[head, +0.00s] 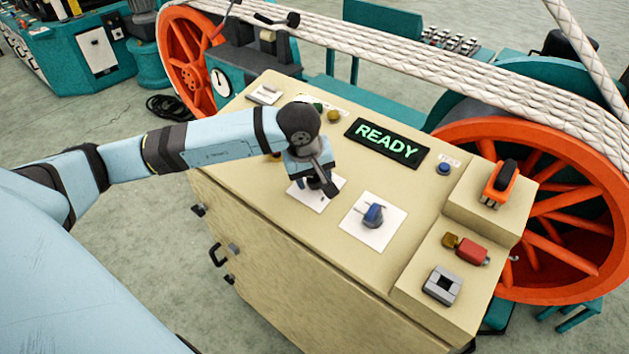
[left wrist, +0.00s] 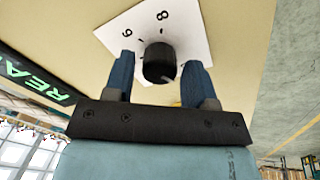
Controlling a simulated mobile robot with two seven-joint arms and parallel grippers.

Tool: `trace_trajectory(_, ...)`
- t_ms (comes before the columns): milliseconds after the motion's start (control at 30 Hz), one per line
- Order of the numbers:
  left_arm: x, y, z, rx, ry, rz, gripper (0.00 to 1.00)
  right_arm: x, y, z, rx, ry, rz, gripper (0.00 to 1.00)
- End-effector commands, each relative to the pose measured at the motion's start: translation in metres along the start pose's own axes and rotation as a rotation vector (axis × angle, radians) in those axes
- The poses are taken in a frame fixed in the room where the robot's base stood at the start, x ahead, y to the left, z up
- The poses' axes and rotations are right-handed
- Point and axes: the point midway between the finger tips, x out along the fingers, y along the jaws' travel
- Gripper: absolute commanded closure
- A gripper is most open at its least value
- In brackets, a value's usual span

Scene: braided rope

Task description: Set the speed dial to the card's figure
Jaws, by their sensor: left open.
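A black dial (left wrist: 158,62) sits on a white plate (left wrist: 185,28) with printed figures; one reads 8, another looks like 6 or 9 from this angle. My left gripper (left wrist: 160,80) is open, with its two blue fingers on either side of the black dial and gaps visible; I cannot tell if they touch it. In the head view my left gripper (head: 325,188) hangs over this plate (head: 305,198) and mostly hides the dial. A second, blue knob (head: 374,215) stands on another white plate (head: 362,232) to the right. No card with a readable figure shows. My right gripper is not in view.

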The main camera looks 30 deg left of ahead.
Motion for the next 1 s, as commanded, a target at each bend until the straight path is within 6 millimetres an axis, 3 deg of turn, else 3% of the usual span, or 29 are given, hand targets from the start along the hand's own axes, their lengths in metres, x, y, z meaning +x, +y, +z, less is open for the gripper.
trace_trajectory(67,0.000,0.000,0.000,0.000,0.000,0.000,0.49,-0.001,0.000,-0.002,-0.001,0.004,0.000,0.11)
trace_trajectory(200,-0.001,0.000,0.000,0.001,0.000,0.000,0.74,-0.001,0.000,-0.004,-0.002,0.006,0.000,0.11)
trace_trajectory(267,-0.001,0.000,0.000,0.001,0.000,0.000,0.73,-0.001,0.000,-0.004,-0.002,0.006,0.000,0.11)
trace_trajectory(300,-0.001,0.000,0.000,0.001,0.000,0.000,0.69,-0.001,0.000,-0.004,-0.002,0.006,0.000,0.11)
trace_trajectory(400,-0.001,0.000,0.000,0.001,0.000,0.000,0.87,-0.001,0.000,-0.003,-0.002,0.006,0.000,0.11)
trace_trajectory(567,0.001,0.000,0.000,0.035,0.001,0.001,0.87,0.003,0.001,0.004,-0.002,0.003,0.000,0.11)
trace_trajectory(800,0.003,0.000,-0.001,0.230,0.004,0.002,0.87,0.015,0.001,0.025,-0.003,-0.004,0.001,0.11)
trace_trajectory(1000,0.001,0.000,0.000,0.342,0.001,0.000,0.87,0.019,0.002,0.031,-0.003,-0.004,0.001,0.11)
